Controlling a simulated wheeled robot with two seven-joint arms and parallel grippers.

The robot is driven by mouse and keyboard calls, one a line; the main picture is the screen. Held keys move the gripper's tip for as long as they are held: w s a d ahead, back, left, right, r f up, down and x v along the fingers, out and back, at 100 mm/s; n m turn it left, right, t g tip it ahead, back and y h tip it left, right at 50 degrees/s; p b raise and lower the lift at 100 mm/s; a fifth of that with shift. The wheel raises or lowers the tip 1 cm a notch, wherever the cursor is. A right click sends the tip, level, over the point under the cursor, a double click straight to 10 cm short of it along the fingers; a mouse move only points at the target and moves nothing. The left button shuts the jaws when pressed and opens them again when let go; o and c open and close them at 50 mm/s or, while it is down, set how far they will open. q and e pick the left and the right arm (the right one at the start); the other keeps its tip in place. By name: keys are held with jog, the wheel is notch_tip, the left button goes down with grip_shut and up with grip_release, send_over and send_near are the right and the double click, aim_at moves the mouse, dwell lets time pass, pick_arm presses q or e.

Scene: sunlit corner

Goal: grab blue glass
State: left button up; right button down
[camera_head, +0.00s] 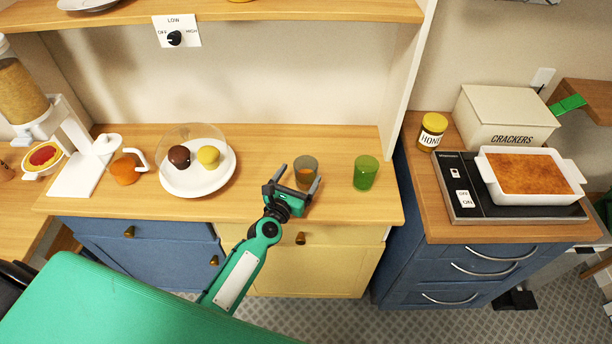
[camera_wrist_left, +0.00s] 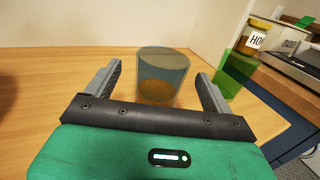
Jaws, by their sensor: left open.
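The blue glass (camera_head: 307,165) is a see-through grey-blue tumbler with something brown showing in its lower part. It stands upright on the wooden counter (camera_head: 345,208). My left gripper (camera_head: 299,178) is open at counter height, its fingers pointing at the glass. In the left wrist view the glass (camera_wrist_left: 163,72) stands centred in the gap between the two fingertips, with space on both sides. I cannot tell how deep it sits between the fingers. No finger visibly touches it. My right gripper is in neither view.
A green glass (camera_head: 366,173) stands close to the right. A white plate (camera_head: 196,182) with a dark and a yellow ball under a clear dome is to the left. A shelf (camera_head: 230,14) runs above. A stove with a white dish (camera_head: 530,196) is at the far right.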

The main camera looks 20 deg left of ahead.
aim_at(310, 159)
pick_arm(q)
jog(key=shift+w, duration=0.55)
jog(key=shift+w+d+r, duration=0.1)
jog(key=shift+w, duration=0.1)
jog(key=w+p, duration=0.1)
jog(key=w, duration=0.3)
jog(key=shift+d+p, duration=0.35)
jog(key=shift+d, duration=0.05)
jog(key=shift+w, duration=0.35)
jog(key=c, duration=1.2)
jog(key=shift+c, duration=0.4)
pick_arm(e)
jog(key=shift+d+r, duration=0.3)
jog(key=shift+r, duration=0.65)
pick_arm(q)
jog(key=shift+d+r, duration=0.1)
jog(key=shift+r, duration=0.05)
